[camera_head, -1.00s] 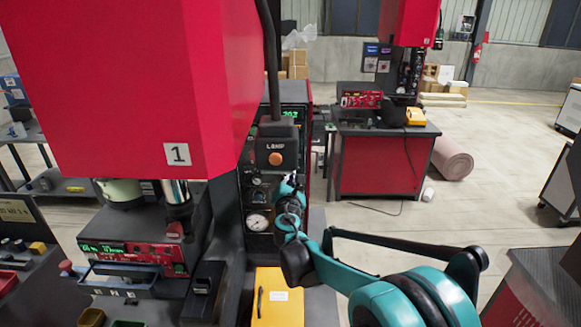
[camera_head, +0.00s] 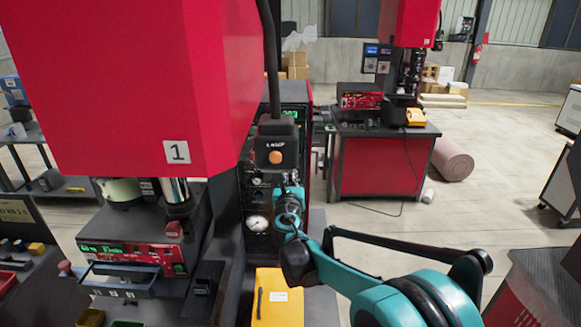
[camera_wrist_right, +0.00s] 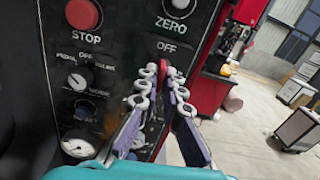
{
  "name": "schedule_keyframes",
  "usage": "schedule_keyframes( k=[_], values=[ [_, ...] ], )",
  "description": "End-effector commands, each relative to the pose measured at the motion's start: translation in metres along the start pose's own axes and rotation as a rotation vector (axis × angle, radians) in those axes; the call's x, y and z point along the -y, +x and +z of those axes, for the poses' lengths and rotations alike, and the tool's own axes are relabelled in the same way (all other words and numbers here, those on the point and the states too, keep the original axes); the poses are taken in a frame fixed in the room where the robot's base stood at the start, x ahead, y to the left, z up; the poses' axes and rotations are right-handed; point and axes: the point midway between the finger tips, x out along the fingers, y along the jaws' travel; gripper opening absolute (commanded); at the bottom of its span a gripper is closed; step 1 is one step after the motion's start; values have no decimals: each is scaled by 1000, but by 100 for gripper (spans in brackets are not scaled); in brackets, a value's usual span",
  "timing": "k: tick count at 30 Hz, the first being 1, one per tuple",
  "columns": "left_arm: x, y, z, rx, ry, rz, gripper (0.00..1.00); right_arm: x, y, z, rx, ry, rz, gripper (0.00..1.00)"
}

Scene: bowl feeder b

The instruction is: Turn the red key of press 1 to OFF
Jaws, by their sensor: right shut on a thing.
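Press 1 (camera_head: 225,70) is the red machine bearing a "1" label, with a dark control panel (camera_head: 258,190) on its right side. The red key (camera_wrist_right: 163,70) shows in the right wrist view as a small red piece between the fingertips, just below the "OFF" marking (camera_wrist_right: 166,47). My right gripper (camera_wrist_right: 163,78) is shut on it, and the fingers hide most of the key, so its exact angle is unclear. In the head view the same gripper (camera_head: 287,192) is at the panel's right edge. My left gripper is not in view.
A red STOP button (camera_wrist_right: 84,13) and a ZERO button (camera_wrist_right: 174,8) sit above the fingers. A selector knob (camera_wrist_right: 77,81) and a gauge (camera_wrist_right: 78,143) are to the left. A yellow box (camera_head: 278,300) lies below the panel.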

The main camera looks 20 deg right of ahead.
Motion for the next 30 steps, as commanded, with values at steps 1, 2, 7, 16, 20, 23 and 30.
schedule_keyframes(
  k=[1, 2, 7, 16, 20, 23, 30],
  values=[
    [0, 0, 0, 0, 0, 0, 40, 0, 0, 0, 0, 1, -1, 0],
    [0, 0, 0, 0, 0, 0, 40, 0, 0, 0, 0, 2, -1, 0],
    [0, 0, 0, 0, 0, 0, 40, 0, 0, 0, 0, 3, -1, 31],
    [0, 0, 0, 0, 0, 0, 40, 0, -2, 0, 0, 5, 0, 31],
    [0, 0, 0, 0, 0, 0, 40, 0, -12, 0, 0, 5, 1, 31],
    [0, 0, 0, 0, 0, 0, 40, 0, -23, 0, 0, 5, 1, 31],
    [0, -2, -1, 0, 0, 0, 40, 0, -49, 0, 0, 5, 1, 31]
  ],
)
